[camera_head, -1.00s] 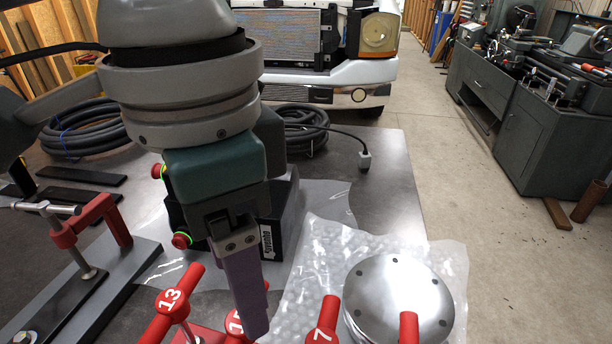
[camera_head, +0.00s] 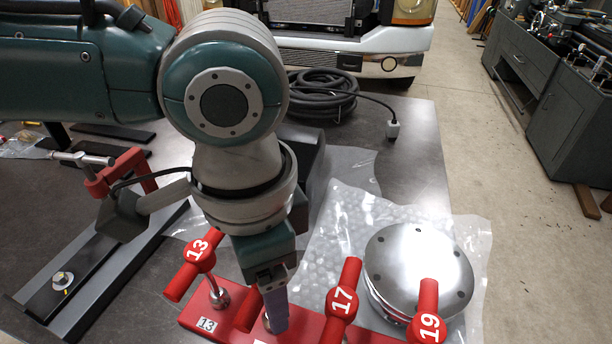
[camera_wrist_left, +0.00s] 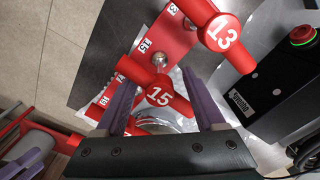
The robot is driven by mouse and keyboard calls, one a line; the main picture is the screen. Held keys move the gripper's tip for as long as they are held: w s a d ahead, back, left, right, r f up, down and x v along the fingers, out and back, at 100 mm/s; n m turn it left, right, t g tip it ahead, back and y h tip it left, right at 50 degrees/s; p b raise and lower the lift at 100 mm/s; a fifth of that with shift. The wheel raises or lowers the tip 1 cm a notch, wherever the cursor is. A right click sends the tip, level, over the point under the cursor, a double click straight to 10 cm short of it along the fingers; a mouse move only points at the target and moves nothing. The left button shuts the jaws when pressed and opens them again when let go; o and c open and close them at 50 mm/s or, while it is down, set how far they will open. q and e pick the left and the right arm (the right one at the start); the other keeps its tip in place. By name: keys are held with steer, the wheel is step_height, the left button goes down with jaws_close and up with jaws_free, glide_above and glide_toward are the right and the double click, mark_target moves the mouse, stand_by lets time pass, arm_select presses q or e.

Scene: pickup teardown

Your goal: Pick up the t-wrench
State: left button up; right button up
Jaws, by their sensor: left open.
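Red T-wrenches stand in a red rack (camera_head: 320,327): wrench 13 (camera_head: 196,262), wrench 17 (camera_head: 344,300) and wrench 19 (camera_head: 428,315). A red handle (camera_head: 246,311) between 13 and 17 is partly hidden by my gripper. My left gripper (camera_head: 275,312) points down at it. In the left wrist view, the handle of wrench 15 (camera_wrist_left: 158,92) lies between the two purple fingers of my open left gripper (camera_wrist_left: 164,88), with no clear contact. Wrench 13 (camera_wrist_left: 222,34) stands beside it there.
A red clamp (camera_head: 122,172) on a metal rail is to the left. A black box with a red button (camera_wrist_left: 278,80) is close by.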

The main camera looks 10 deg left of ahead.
arm_select(q)
jaws_close()
stand_by(0.4)
